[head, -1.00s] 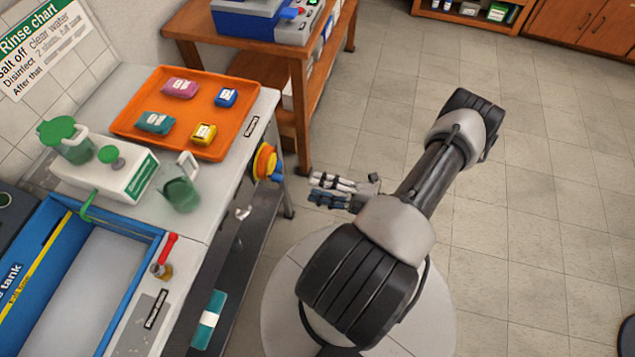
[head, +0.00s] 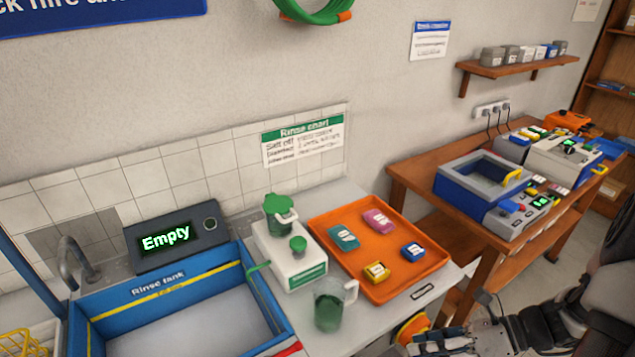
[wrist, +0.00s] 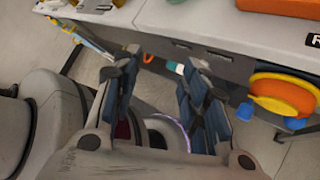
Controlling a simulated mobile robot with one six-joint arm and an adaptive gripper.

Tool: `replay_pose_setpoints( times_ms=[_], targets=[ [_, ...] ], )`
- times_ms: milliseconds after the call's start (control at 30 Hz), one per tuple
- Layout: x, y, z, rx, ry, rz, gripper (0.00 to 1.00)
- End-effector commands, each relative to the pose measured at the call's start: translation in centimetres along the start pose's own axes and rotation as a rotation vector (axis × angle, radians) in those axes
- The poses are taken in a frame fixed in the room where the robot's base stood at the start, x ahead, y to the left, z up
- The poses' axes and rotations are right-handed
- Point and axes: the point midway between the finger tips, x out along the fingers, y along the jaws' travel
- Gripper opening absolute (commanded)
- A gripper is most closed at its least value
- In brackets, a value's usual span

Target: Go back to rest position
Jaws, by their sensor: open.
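My gripper (head: 448,345) shows at the bottom right of the head view, low in front of the counter and cut off by the frame edge. In the wrist view my gripper (wrist: 155,85) has its two fingers spread apart with nothing between them. It hangs in free space beside the counter front. Part of my arm fills the right edge of the head view.
The counter holds a blue rinse tank (head: 262,290), a green jug (head: 328,308) and an orange tray (head: 395,293) with several coloured packs. An orange-yellow round fitting (wrist: 285,92) sticks out from the counter front. A wooden bench (head: 425,180) stands at the right.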

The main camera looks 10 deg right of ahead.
Motion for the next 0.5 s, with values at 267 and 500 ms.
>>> replay_pose_setpoints(
  times_ms=[267, 500],
  targets=[
    [1.1, 8.4, 4.5, -0.765, 0.448, 0.018, 0.41],
    [1.1, 14.7, 6.2, -1.440, 0.787, 0.087, 0.41]
  ],
)
